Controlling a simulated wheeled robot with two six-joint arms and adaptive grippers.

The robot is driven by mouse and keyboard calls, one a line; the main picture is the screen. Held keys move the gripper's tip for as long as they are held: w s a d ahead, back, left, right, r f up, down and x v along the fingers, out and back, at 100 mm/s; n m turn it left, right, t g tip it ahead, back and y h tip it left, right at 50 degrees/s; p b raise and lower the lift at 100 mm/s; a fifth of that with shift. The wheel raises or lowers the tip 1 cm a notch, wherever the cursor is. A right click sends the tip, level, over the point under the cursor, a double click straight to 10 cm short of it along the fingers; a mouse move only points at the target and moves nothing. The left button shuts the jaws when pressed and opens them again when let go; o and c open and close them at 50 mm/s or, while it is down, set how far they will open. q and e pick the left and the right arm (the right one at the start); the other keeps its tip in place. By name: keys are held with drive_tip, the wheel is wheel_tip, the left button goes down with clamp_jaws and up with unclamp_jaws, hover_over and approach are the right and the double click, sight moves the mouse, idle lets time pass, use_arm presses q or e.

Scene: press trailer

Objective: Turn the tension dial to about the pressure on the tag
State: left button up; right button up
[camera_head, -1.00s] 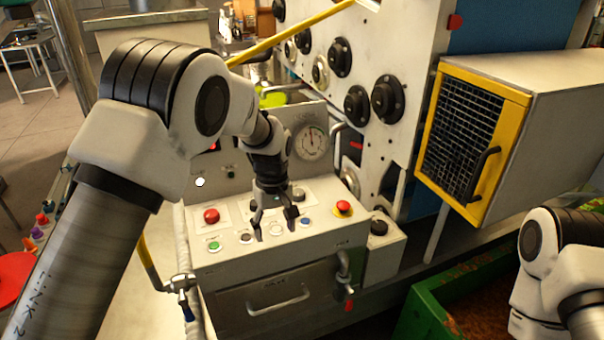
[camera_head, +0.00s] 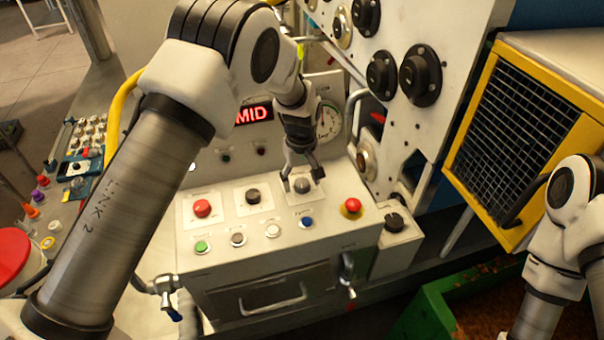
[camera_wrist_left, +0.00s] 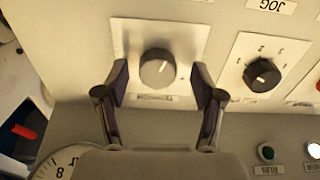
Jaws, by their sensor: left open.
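My left gripper (camera_head: 300,178) is open, fingers down over this knob. In the left wrist view the knob (camera_wrist_left: 157,69) sits between the two spread fingers, which appear apart from it. A round white gauge (camera_head: 328,122) stands behind the panel, partly behind my arm. Part of its face (camera_wrist_left: 62,165) shows in the left wrist view. I cannot make out a pressure tag. My right gripper is out of frame.
A second black knob (camera_head: 253,196) with numbers around it is to the left. A red button (camera_head: 202,208), a red-and-yellow button (camera_head: 351,207) and several small buttons share the panel. A red MID display (camera_head: 253,114) is behind. A yellow-framed guard (camera_head: 525,130) stands right.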

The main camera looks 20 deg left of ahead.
use_arm(q)
drive_tip(key=shift+w+f, duration=0.55)
drive_tip(key=shift+s+r, duration=0.1)
drive_tip(key=shift+s, duration=0.05)
drive_tip(key=shift+s+r, duration=0.2)
drive_tip(key=shift+s, duration=0.05)
drive_tip(key=c, duration=0.5)
drive_tip(key=shift+s+r, duration=0.1)
drive_tip(key=shift+s, duration=0.05)
drive_tip(key=c, duration=0.5)
drive_tip(key=shift+d, duration=0.1)
drive_tip(key=shift+c, duration=0.8)
drive_tip(key=shift+m, duration=0.4)
drive_tip(key=shift+f+m, duration=0.2)
drive_tip(key=shift+m, duration=2.2)
